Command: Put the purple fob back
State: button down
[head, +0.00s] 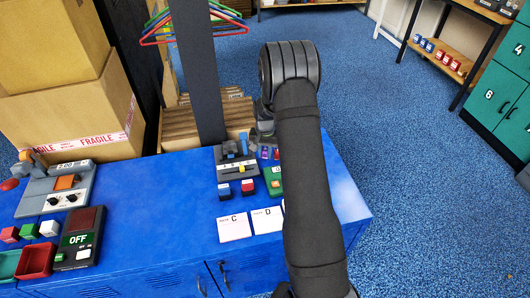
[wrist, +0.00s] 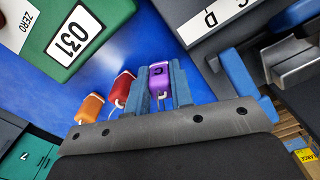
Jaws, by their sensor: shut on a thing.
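The purple fob (wrist: 159,82) is between the two blue fingers of my gripper (wrist: 160,72) in the wrist view. The fingers are shut on it, and a letter like C shows on its face. A red fob (wrist: 123,88) and an orange fob (wrist: 90,107) are to its left, apart from it. In the head view my gripper is mostly hidden behind my arm, at the blue bench's far side. A grey device with lettered labels (head: 237,166) stands left of it. Part of a grey body labelled C and D (wrist: 212,20) shows at the wrist view's top right.
A green counter reading 031 (wrist: 76,32) is close by in the wrist view. In the head view, blue and red cubes (head: 247,187) and cards C (head: 234,227) and D (head: 267,220) lie in front. The middle of the blue bench (head: 150,210) is clear. Cartons (head: 75,115) stand behind it.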

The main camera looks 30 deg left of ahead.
aim_at(265, 151)
jog(key=shift+f, duration=0.1)
jog(key=c, duration=1.5)
grip_release()
jog(key=shift+c, duration=0.2)
notch_tip(265, 151, up, 12)
notch_tip(265, 151, down, 12)
jog(key=shift+r, duration=1.85)
jog(key=shift+f, duration=0.1)
